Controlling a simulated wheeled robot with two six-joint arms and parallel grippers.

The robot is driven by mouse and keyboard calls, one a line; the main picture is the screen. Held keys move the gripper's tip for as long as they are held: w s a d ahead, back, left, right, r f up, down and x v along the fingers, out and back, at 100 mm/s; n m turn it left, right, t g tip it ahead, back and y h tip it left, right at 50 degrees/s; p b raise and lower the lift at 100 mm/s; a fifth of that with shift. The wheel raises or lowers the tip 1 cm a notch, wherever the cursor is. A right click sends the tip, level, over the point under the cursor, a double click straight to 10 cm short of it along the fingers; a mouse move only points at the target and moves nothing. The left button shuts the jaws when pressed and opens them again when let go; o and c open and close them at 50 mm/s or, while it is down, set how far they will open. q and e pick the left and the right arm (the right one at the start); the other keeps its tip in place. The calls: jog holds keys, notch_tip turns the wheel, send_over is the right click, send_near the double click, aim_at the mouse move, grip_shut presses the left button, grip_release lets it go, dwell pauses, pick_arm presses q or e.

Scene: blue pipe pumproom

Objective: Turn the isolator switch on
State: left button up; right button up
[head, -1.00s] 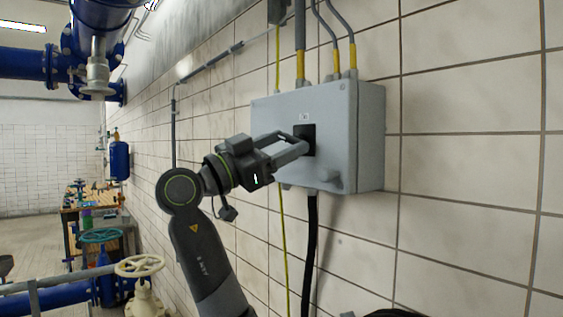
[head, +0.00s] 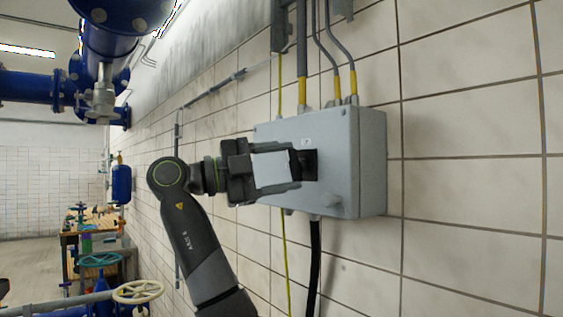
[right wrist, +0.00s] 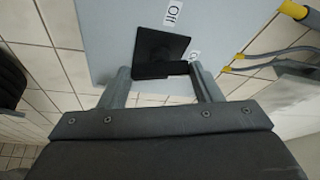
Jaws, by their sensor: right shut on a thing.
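The isolator switch is a black rotary handle on a dark square plate (right wrist: 160,47) on the front of a grey wall box (head: 337,188). In the head view, only a dark part of the switch (head: 310,163) shows past my right gripper (head: 304,165). My right gripper is shut on the handle. In the right wrist view its two fingers (right wrist: 160,70) sit on either side of the black handle. A white label reading "Off" (right wrist: 174,13) is above the plate, and a second small label (right wrist: 194,56) is beside it. My left gripper is not in view.
Grey conduits with yellow ends (head: 336,86) enter the box top. A black cable (head: 314,265) and a yellow-green wire (head: 284,250) hang below. Blue pipes (head: 28,87), a cream handwheel (head: 138,291) and a workbench (head: 90,228) stand at left. The tiled wall right of the box is clear.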

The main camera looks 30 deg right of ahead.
jog(key=m+y+p, duration=0.1)
jog(key=m, duration=0.2)
jog(key=shift+r+m+p, duration=0.15)
jog(key=shift+m+p, duration=0.15)
jog(key=shift+p, duration=0.05)
dwell(0.4)
jog(key=o, duration=1)
jog(key=shift+r, duration=0.1)
